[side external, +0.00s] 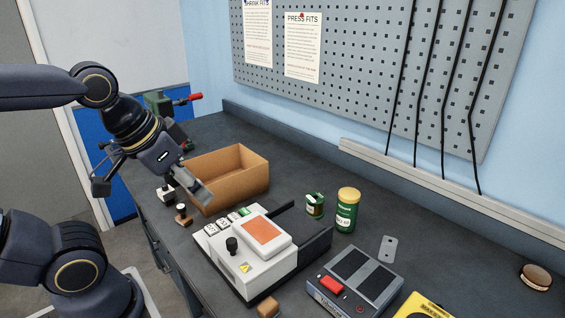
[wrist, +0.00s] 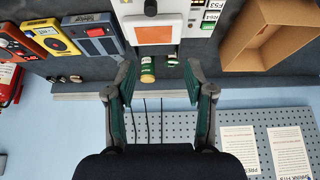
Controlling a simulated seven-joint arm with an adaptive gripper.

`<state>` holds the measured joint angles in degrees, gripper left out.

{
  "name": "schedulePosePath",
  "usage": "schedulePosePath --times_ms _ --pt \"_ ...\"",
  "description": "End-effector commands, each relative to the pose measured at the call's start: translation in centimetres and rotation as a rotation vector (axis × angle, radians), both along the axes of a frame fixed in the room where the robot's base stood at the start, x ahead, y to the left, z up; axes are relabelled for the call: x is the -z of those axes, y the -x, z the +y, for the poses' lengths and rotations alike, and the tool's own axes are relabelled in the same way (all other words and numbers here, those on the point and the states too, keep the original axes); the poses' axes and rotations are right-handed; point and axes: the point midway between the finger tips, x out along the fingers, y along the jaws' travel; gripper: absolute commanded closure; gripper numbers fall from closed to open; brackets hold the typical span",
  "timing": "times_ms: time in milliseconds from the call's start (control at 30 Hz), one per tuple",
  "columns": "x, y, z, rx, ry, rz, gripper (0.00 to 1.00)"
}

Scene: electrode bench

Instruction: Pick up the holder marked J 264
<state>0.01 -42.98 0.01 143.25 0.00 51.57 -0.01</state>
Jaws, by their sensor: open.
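No marking J 264 can be read in either view. In the side external view, a small pale block with a dark top (side external: 167,194) and a small brown block with a dark top (side external: 183,216) stand near the bench's front edge; I cannot tell whether either is the holder. My gripper (side external: 196,186) is above the bench by the cardboard box, close above these blocks. In the wrist view my gripper (wrist: 159,68) has its fingers wide apart, with nothing held between them.
An open cardboard box (side external: 253,178) stands behind my gripper. A white machine with an orange panel (side external: 237,272) sits mid-bench. Green jars (side external: 347,215), a grey device with a red button (side external: 355,284) and a yellow device (side external: 418,309) lie right. A pegboard (side external: 350,70) hangs behind.

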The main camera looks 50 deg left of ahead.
Motion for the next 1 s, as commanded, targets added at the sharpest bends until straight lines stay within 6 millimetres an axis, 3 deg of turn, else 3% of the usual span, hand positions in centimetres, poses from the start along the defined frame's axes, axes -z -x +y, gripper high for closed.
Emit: schedulePosePath --times_ms 533,633,767,1000 --pt "0.0 0.0 0.0 0.005 -0.003 0.001 0.51" --pt "0.1 0.3 0.9 0.036 -0.066 0.018 0.51" --pt "0.3 0.5 4.1 0.103 -0.253 0.095 0.51" --pt "2.6 -0.7 12.7 0.338 -0.715 0.52 0.51"
